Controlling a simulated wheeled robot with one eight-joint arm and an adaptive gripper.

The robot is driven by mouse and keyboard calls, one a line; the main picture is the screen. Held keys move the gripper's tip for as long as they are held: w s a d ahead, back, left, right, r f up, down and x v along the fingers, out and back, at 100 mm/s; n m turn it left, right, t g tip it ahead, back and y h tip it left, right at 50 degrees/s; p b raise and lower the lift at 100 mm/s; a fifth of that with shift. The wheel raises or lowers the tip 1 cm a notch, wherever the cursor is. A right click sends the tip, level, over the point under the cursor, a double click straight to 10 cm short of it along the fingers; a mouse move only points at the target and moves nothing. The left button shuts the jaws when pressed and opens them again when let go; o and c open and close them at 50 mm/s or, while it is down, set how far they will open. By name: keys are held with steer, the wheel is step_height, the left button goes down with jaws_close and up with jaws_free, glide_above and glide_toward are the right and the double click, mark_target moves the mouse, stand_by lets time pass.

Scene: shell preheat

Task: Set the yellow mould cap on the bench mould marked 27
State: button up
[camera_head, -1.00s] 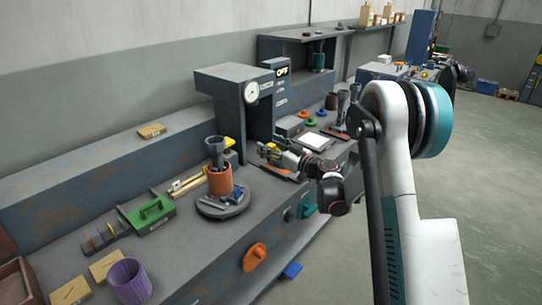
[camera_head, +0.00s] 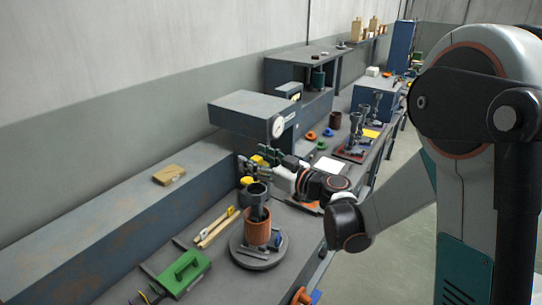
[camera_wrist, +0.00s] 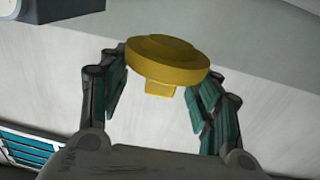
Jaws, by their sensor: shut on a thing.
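The yellow mould cap (camera_wrist: 167,58) is a stepped round disc with a small block beneath it. In the wrist view it sits between the teal-padded fingers of my gripper (camera_wrist: 160,88), which is shut on it. In the head view my gripper (camera_head: 258,161) holds the cap in front of the press, above the bench. An orange-brown mould (camera_head: 257,233) with a dark cylinder in it stands on a round plate (camera_head: 248,262) below my gripper. Dark moulds (camera_head: 356,128) stand on a red tray farther back. No mark 27 is readable on any mould.
The grey press with a gauge (camera_head: 240,112) stands close behind my gripper. A second yellow object (camera_head: 247,181) lies beneath it. Coloured rings (camera_head: 310,136) lie beyond the press.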

steer(key=shift+s+a, duration=0.15)
steer(key=shift+a, duration=0.1)
steer(key=shift+f+b, duration=1.9)
steer(key=shift+f, duration=0.9)
steer(key=shift+f+b, duration=0.6)
steer(key=shift+b, duration=0.3)
steer(key=o, duration=0.8)
steer(key=shift+c, duration=0.2)
steer(key=shift+d, duration=0.1)
steer(key=b+v, duration=0.1)
steer(key=v, duration=1)
